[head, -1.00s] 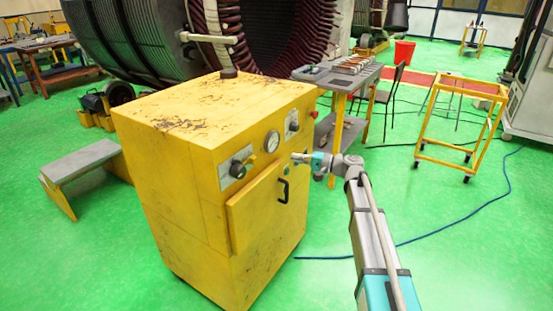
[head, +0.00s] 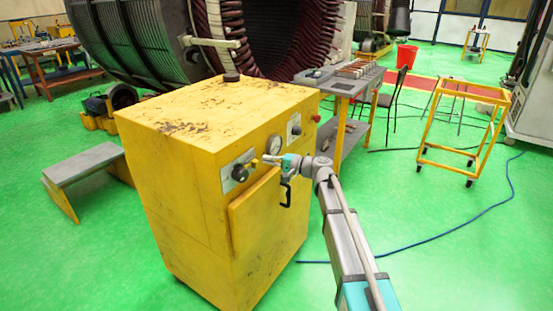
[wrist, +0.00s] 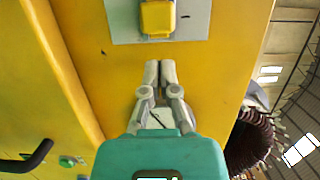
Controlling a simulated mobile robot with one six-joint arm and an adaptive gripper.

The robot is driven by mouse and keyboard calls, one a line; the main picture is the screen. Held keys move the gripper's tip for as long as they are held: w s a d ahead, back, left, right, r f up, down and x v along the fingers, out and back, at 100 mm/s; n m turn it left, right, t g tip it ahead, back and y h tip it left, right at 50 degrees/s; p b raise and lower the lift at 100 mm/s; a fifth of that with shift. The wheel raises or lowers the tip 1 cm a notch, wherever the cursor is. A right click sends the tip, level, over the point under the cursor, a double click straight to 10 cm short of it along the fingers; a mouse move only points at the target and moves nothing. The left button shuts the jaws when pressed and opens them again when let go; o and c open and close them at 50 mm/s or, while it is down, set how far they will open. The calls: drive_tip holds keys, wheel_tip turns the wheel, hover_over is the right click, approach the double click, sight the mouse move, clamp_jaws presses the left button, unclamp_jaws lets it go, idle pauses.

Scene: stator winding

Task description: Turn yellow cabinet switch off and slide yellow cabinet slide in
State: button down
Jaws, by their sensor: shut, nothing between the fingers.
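The yellow cabinet (head: 185,190) stands in the middle of the head view. On its front is a grey plate with a dark knob and a yellow switch (head: 254,163). The yellow switch also shows at the top of the wrist view (wrist: 157,18). Below it, a yellow front panel, seemingly the slide (head: 252,215), stands out from the cabinet face, with a black handle (head: 286,190). My gripper (head: 267,158) is shut and empty, close to the right of the switch. In the wrist view my gripper's fingertips (wrist: 160,66) are together, just below the switch plate and apart from the switch.
A round gauge (head: 274,144) and another knob plate (head: 294,128) sit on the cabinet front to the right. A grey step (head: 82,162) stands at left. A worktable (head: 340,82) and a yellow-framed trolley (head: 462,135) are behind at right. Blue cable lies on the floor.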

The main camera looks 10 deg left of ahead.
sight(258, 164)
drive_tip(key=shift+s+a, duration=0.35)
drive_tip(key=shift+s, duration=0.4)
drive_tip(key=shift+s+a, duration=0.2)
drive_tip(key=shift+s, duration=0.35)
drive_tip(key=shift+s+a, duration=0.2)
drive_tip(key=shift+s, duration=0.35)
drive_tip(key=shift+w, duration=0.1)
drive_tip(key=w, duration=0.1)
drive_tip(key=w+d, duration=0.1)
drive_tip(key=w, duration=0.2)
drive_tip(key=shift+d, duration=0.25)
drive_tip(key=s+d, duration=0.1)
drive_tip(key=d, duration=0.9)
drive_tip(key=shift+s, duration=0.4)
